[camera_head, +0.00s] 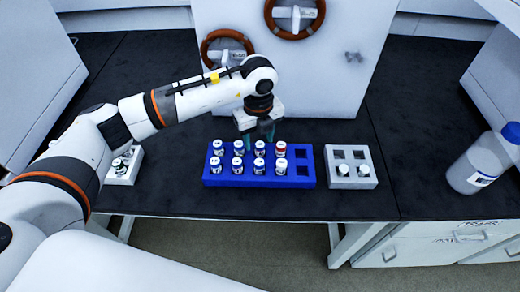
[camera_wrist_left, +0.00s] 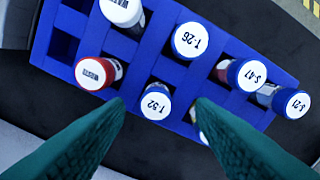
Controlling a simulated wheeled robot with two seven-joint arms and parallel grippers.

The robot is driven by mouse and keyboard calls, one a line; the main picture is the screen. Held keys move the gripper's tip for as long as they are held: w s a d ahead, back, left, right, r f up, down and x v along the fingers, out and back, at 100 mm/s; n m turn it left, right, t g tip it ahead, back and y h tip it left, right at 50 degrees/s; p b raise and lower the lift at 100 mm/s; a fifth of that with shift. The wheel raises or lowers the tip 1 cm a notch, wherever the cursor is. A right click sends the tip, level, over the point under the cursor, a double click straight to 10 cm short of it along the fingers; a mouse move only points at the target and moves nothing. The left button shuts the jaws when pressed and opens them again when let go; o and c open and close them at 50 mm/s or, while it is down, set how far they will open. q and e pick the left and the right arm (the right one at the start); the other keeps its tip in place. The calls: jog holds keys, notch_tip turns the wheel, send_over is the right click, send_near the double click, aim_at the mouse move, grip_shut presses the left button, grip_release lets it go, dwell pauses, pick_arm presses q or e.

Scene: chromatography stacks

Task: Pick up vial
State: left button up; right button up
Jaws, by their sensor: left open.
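My left gripper (camera_head: 259,141) is open above the back row of the blue rack (camera_head: 309,181). In the left wrist view, its two green fingers (camera_wrist_left: 159,108) are on either side of a white-capped vial with a blue rim (camera_wrist_left: 156,101), with no visible grip on it. A red-capped vial (camera_head: 281,148) stands beside that one; it also shows in the left wrist view (camera_wrist_left: 96,73). Several more white-capped vials stand upright in the rack, such as one at its front left (camera_head: 216,165). One vial is partly hidden behind a finger. My right gripper is not in view.
A grey rack (camera_head: 353,182) with two vials stands right of the blue rack. A small white rack (camera_head: 122,176) with vials is left, partly behind my arm. A blue-capped bottle (camera_head: 478,165) stands far right. A white cabinet with orange-ringed fittings rises behind.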

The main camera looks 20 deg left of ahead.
aim_at(260, 145)
pick_arm(q)
jog(key=shift+d+f, duration=0.15)
jog(key=shift+f, duration=1.6)
jog(key=c, duration=1)
